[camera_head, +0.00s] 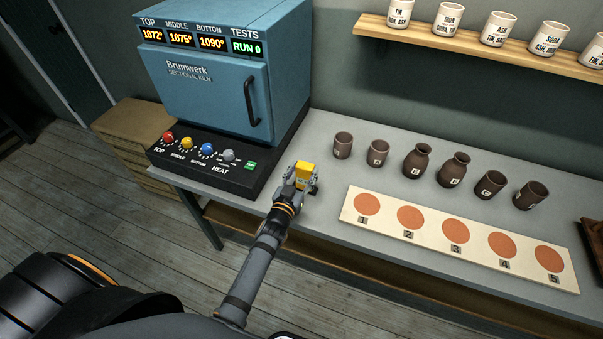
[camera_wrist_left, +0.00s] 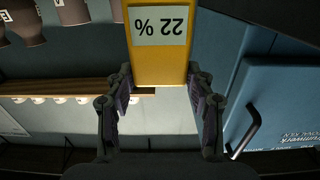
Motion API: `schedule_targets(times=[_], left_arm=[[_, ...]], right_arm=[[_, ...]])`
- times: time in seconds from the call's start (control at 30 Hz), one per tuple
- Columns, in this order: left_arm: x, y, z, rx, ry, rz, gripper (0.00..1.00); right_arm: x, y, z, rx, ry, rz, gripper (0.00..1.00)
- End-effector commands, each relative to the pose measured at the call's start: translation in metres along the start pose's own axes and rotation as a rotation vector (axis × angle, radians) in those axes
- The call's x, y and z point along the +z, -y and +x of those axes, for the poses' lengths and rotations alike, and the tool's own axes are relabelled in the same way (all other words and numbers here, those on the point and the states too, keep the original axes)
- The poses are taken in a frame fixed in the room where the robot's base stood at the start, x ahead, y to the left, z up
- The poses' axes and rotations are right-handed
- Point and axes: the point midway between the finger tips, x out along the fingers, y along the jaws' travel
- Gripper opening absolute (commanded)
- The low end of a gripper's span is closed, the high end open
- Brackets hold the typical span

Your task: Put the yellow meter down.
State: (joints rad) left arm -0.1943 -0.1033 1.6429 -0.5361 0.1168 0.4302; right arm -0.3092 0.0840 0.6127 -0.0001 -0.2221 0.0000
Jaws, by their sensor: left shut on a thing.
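The yellow meter (camera_head: 304,171) is in my left gripper (camera_head: 300,183), at the table's front edge beside the kiln's control panel. In the left wrist view the yellow meter (camera_wrist_left: 159,62) stands between the two fingers of my left gripper (camera_wrist_left: 160,88) and shows a label reading "22 %" upside down. The gripper is shut on it. I cannot tell whether the meter's base touches the grey table (camera_head: 330,208). My right gripper is not in view.
The blue kiln (camera_head: 215,85) with its control panel (camera_head: 215,160) stands left of the meter. Several brown pots (camera_head: 418,160) stand in a row to the right, behind a board with numbered orange discs (camera_head: 433,236). White cups (camera_head: 498,30) stand on a wall shelf (camera_head: 480,48).

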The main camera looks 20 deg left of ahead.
Motion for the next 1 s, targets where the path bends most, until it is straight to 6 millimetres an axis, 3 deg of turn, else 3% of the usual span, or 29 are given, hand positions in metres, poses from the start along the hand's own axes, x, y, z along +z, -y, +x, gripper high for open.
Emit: schedule_targets(times=[0.17, 0.2, 0.33, 0.5, 0.73, 1.0], left_arm=[[0.000, 0.000, 0.000, -0.001, 0.003, -0.002, 0.00], [0.001, 0.000, -0.001, -0.001, 0.004, -0.002, 0.59], [0.000, 0.000, 0.000, -0.001, 0.003, -0.002, 0.77], [-0.001, 0.000, 0.000, -0.001, 0.002, -0.001, 0.77], [-0.001, 0.000, -0.008, -0.001, 0.002, -0.001, 0.77], [0.001, 0.000, -0.070, -0.002, 0.005, -0.002, 0.77]], right_arm=[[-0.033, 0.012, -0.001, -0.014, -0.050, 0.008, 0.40], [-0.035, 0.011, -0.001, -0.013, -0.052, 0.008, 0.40], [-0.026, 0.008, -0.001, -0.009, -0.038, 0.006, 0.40], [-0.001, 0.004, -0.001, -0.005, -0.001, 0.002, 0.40], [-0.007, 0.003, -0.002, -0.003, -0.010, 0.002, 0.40], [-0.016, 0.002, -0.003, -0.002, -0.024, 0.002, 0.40]])
